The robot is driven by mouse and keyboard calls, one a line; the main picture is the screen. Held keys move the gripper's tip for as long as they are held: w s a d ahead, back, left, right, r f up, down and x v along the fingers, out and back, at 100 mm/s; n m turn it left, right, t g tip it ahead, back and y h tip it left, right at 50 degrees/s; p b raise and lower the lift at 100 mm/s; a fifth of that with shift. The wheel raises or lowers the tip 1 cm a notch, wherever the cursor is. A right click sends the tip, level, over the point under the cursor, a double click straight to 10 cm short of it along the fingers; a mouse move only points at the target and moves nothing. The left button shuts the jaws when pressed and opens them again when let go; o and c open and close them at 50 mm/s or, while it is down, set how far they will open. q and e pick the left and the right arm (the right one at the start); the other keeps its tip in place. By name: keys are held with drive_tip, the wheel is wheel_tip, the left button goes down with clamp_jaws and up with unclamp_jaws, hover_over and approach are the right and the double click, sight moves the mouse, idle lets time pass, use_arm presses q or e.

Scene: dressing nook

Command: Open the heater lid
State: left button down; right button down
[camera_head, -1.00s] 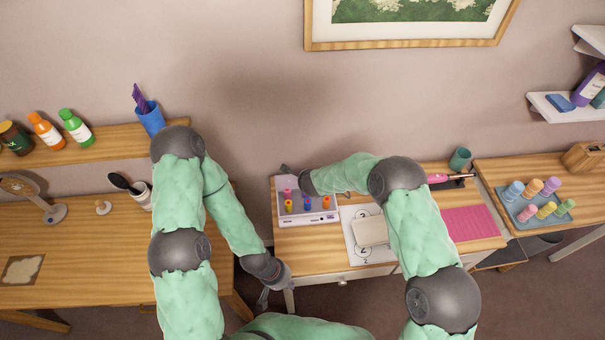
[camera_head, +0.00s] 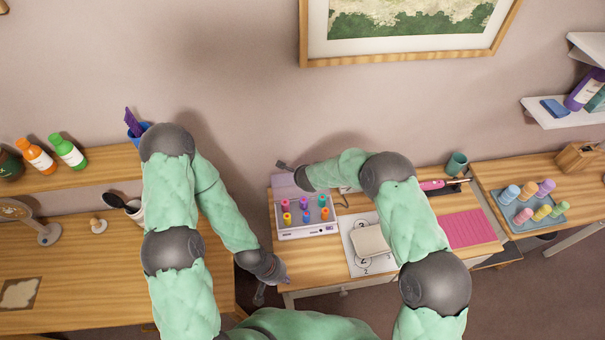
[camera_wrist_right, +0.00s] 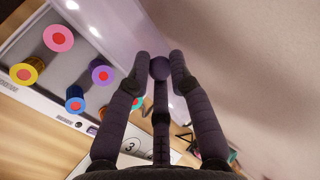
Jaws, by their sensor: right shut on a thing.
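The heater (camera_head: 306,233) is a white box on the middle table, with several coloured rollers standing in it. Its pale lilac lid (camera_head: 284,184) stands raised along the back edge, and the rollers are uncovered. In the right wrist view the lid (camera_wrist_right: 118,32) is a tilted panel beside the rollers. My right gripper (camera_wrist_right: 160,62) is shut on the lid's round purple knob (camera_wrist_right: 159,68). In the head view it is behind the heater, partly hidden by the lid and its own wrist. My left gripper (camera_head: 272,295) is empty, fingers spread, low at the table's front left corner.
A numbered white sheet with a beige pad (camera_head: 370,241) lies right of the heater, partly behind my right arm. Farther right are a pink mat (camera_head: 468,229), a pink-handled tool (camera_head: 432,185), a teal cup (camera_head: 456,164) and a tray of rollers (camera_head: 536,219). The wall is close behind.

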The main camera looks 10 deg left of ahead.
drive_tip(key=shift+w+r, duration=0.3)
drive_tip(key=shift+r, duration=0.1)
drive_tip(key=c, duration=1.1)
unclamp_jaws()
drive_tip(key=shift+s+f, duration=0.2)
drive_tip(key=shift+s, duration=0.05)
drive_tip(key=v, duration=1.2)
